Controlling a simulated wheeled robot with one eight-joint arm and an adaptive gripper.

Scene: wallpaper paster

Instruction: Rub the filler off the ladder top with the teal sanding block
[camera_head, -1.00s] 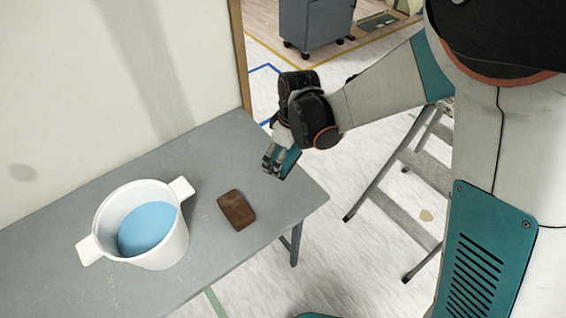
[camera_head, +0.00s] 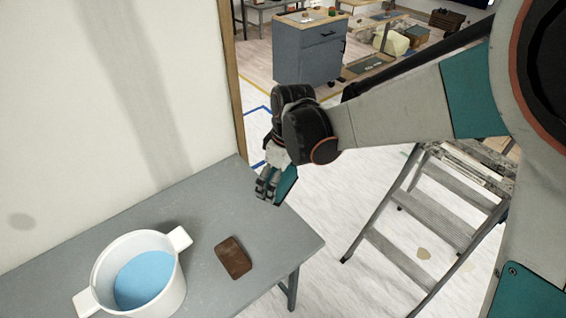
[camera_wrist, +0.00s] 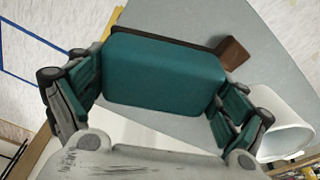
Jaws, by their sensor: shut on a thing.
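The teal sanding block (camera_wrist: 165,70) is held between the fingers of my gripper (camera_wrist: 155,95) in the wrist view. In the head view, my gripper (camera_head: 268,188) is shut on the block (camera_head: 286,184) above the right back part of the table. The stepladder (camera_head: 420,215) stands on the floor to the right of the table, apart from the gripper. Its top (camera_head: 470,165) is partly hidden by my arm, and I cannot make out the filler clearly.
A grey table (camera_head: 215,205) carries a white two-handled bucket (camera_head: 170,290) with blue contents and a brown block (camera_head: 233,258). A wall (camera_head: 90,100) stands behind the table. A grey cabinet (camera_head: 308,52) is at the back. Floor between table and ladder is clear.

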